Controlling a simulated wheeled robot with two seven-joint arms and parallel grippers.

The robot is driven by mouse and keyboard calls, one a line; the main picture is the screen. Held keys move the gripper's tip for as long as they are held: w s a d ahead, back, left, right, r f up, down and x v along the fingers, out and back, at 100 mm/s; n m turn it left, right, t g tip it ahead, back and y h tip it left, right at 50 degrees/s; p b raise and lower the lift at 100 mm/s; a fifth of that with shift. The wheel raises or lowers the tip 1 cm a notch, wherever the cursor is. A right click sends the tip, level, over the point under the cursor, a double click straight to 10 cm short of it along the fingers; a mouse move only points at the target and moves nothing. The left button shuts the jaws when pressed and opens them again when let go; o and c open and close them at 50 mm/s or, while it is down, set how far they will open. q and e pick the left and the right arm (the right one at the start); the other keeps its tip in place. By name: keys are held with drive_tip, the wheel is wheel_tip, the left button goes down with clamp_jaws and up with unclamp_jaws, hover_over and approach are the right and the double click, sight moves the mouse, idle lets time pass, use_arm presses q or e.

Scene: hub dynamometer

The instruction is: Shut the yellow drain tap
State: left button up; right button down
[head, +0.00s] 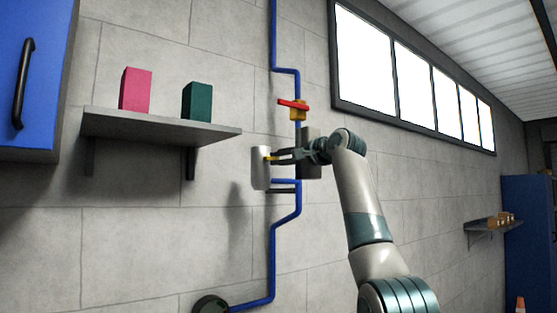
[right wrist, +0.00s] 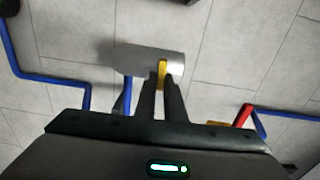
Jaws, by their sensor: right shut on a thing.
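The yellow drain tap (head: 267,158) is a small yellow lever at the front of a pale grey cylinder (head: 259,172) on the wall pipe. In the right wrist view the yellow lever (right wrist: 162,70) stands out against the cylinder (right wrist: 140,62). My right gripper (head: 277,157) reaches in from the right and is shut on the yellow lever. In the right wrist view its fingers (right wrist: 164,92) are close together at the lever's near end, covering part of it. My left gripper is not in view.
Blue pipe (head: 287,217) runs above and below the cylinder. A red-handled valve (head: 293,104) with a yellow body sits above. A shelf (head: 160,128) holds a pink block (head: 135,91) and a green block (head: 197,102) at left. A blue cabinet (head: 50,60) hangs top left.

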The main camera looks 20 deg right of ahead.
drive_tip(key=c, duration=1.8)
unclamp_jaws()
drive_tip(key=shift+d, duration=0.15)
drive_tip(key=shift+c, duration=0.2)
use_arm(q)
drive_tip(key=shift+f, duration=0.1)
use_arm(e)
drive_tip(key=shift+s, duration=0.1)
